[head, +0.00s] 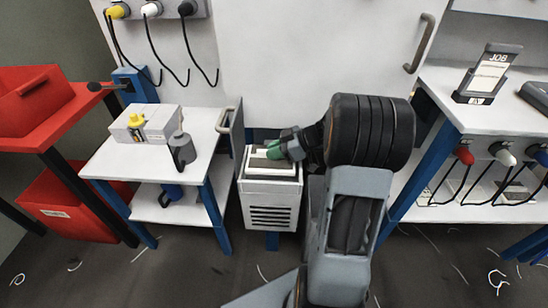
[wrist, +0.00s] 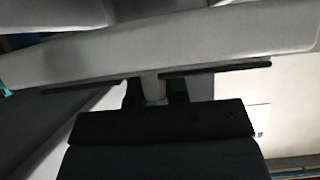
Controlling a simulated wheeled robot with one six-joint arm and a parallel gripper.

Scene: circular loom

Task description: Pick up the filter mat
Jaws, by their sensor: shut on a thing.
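The jaws are shut on this tab. I cannot tell whether the mat is clear of the box.
A white side table (head: 105,160) with a blue frame stands left of the box, carrying a small white case (head: 155,124) and a dark grey holder (head: 182,152). A red bin (head: 35,100) is further left. A white bench (head: 500,118) is on the right. Loose thread pieces lie on the floor.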

